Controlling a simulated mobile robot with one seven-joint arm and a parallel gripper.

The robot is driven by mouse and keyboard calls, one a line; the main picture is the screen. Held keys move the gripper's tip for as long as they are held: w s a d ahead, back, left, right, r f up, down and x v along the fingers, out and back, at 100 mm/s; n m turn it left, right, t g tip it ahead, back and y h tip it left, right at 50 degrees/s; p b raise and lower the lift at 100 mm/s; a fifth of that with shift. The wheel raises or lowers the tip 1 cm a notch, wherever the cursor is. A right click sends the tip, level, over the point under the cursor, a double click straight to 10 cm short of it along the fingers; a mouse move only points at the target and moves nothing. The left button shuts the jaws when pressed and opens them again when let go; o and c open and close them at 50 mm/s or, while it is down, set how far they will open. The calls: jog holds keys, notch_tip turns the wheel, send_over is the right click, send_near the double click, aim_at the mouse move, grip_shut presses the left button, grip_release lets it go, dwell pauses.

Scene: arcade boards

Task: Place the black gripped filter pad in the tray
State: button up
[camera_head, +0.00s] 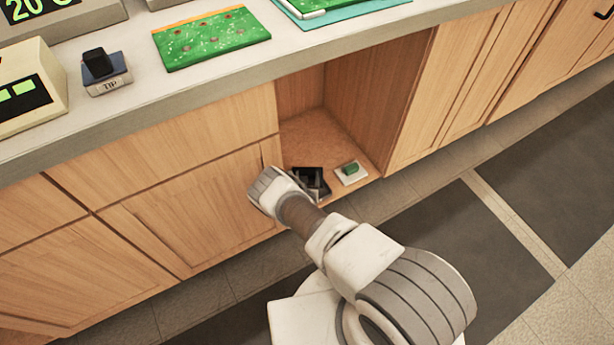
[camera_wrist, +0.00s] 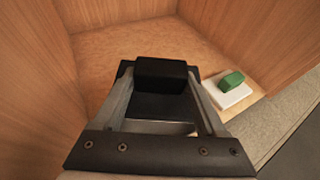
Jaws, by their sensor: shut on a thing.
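The black filter pad (camera_wrist: 165,72) is a dark block held between the fingertips of my gripper (camera_wrist: 164,80) in the wrist view.
Wooden walls (camera_head: 365,90) close in the bay. The counter (camera_head: 180,95) overhangs above, holding green boards (camera_head: 211,38) and a black-topped TIP holder (camera_head: 105,72). The bay floor behind the tray is clear.

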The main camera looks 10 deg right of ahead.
jog(key=shift+f+b, duration=1.75)
jog(key=shift+f, duration=0.6)
